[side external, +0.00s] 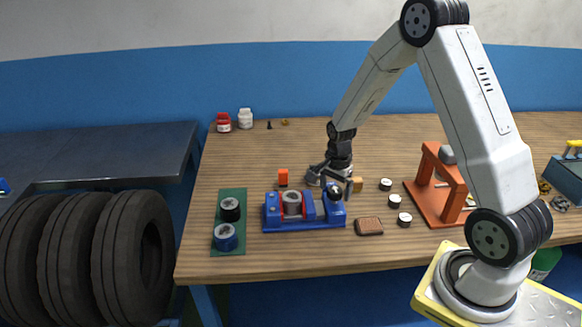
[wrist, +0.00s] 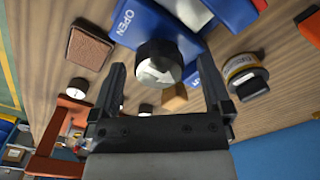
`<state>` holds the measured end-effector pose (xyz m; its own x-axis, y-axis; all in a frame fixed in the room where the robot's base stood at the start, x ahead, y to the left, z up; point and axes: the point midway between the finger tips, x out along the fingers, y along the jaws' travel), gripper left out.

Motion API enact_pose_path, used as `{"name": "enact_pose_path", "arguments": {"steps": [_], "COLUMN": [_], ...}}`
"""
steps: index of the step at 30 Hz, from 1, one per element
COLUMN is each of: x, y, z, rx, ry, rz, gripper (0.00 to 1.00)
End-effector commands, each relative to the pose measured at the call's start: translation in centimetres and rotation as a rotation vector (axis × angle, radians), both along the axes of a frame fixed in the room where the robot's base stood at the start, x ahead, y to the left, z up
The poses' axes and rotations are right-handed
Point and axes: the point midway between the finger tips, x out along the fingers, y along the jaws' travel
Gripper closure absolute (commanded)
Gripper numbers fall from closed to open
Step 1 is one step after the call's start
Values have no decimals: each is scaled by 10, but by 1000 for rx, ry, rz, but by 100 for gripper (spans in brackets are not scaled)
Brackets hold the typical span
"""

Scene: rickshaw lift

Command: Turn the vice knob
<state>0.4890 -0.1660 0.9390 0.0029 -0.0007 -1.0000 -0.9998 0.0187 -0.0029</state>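The blue vice (side external: 306,222) stands on the wooden table with a grey ring (side external: 291,204) between its jaws. Its round black knob (side external: 334,191) is at the right end, just below my gripper (side external: 333,180). In the wrist view the knob (wrist: 158,64) has a light arrow on its face, and the vice body (wrist: 140,22) beside it reads "OPEN". My gripper (wrist: 161,66) is open, with one finger on each side of the knob in that view. Gaps show between knob and fingers. I cannot tell whether the fingertips reach down to its depth.
A brown block (side external: 369,226) lies right of the vice, with several small round pieces (side external: 394,201) beyond. A red-orange frame (side external: 427,170) stands further right. A black-topped tin (wrist: 244,75) is near the right finger.

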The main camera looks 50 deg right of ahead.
Motion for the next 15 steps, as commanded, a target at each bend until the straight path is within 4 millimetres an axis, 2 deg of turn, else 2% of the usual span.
{"name": "enact_pose_path", "arguments": {"steps": [8,15], "x": [-1,0], "y": [0,0], "z": [0,13], "rx": [0,0], "ry": [2,0], "rz": [3,3], "gripper": [0,0]}}
